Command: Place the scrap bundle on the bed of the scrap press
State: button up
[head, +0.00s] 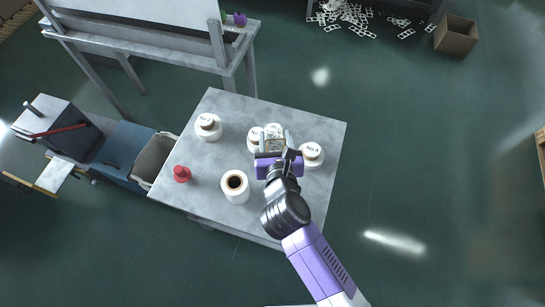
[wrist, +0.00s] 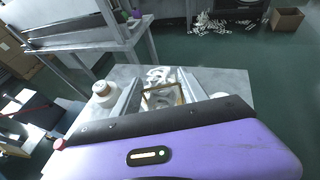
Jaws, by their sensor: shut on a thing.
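The scrap bundle (head: 274,130) is a pale, lattice-like bundle between the fingers of my gripper (head: 275,139), above the grey table. In the wrist view the two grey fingers of my gripper (wrist: 160,92) stand on either side of the bundle (wrist: 159,76), and the gripper is shut on it. Whether the bundle touches the table is unclear. A blue and dark machine with a red bar (head: 60,131) stands at the left, apart from my gripper. It may be the scrap press; I cannot tell for certain, and its bed is not clearly visible.
One jar (head: 311,154) is close right of my gripper. A grey bin (head: 155,158) adjoins the table's left side.

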notch_tip(320, 180, down, 12)
jog(key=b, duration=0.2)
jog(key=shift+b, duration=0.4)
jog(key=shift+f, duration=0.1)
jog(key=o, duration=1.5)
jog(key=shift+s, duration=0.1)
jog(key=v, duration=1.2)
jog(key=shift+d, duration=0.1)
